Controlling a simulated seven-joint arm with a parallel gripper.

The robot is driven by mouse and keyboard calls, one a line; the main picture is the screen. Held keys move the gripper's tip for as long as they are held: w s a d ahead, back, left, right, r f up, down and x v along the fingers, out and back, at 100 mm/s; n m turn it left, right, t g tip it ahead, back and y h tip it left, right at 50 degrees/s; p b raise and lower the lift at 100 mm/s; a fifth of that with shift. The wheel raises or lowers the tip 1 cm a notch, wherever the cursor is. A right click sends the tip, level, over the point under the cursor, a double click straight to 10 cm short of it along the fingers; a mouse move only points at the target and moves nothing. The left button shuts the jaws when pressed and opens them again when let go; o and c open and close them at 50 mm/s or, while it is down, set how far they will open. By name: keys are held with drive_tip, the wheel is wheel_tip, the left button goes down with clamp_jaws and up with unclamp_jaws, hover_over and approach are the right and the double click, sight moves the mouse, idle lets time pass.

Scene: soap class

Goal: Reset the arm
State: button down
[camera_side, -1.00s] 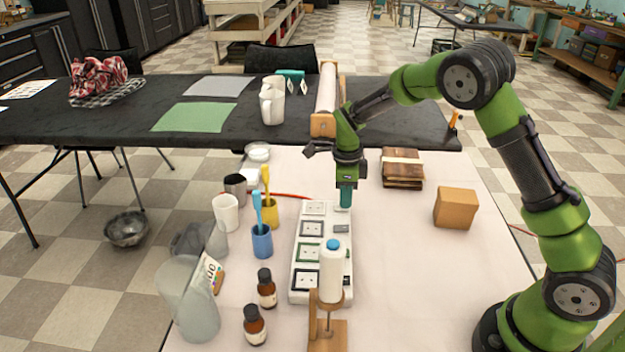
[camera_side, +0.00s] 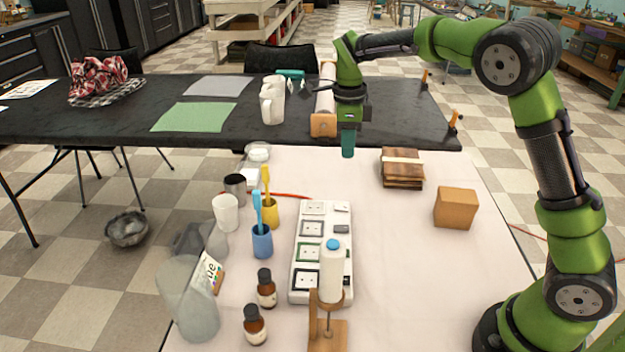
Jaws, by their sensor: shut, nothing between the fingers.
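My gripper (camera_side: 348,146) points straight down above the far part of the white table (camera_side: 420,270). It is shut and empty, and it hangs clear of the things below. My green and black arm reaches to it from the right. A white panel (camera_side: 312,240) with several framed squares lies below and nearer the camera, slightly left of the gripper. A white bottle with a blue cap (camera_side: 331,270) stands on a wooden stand (camera_side: 327,330) in front of the panel and hides part of it.
Blue (camera_side: 262,241) and yellow (camera_side: 270,213) cups with brushes, a white cup (camera_side: 225,213) and brown bottles (camera_side: 266,289) stand left of the panel. A cardboard box (camera_side: 456,208) and wooden boards (camera_side: 402,169) lie right. The table's right front is clear.

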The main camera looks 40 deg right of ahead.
idle(0.3)
drive_tip(key=s+a+r+n+t, duration=0.2)
drive_tip(key=s+n, duration=0.5)
drive_tip(key=s+a+r+n+t+y, duration=0.1)
drive_tip(key=s+r+n+t, duration=0.1)
drive_tip(key=s+n, duration=0.6)
drive_tip(key=s+a+r+n+t+y, duration=0.1)
drive_tip(key=s+a+r+n+t, duration=0.1)
drive_tip(key=s+n, duration=0.6)
drive_tip(key=shift+a+r+t, duration=0.2)
drive_tip(key=shift+a+t, duration=0.15)
drive_tip(key=shift+t, duration=0.35)
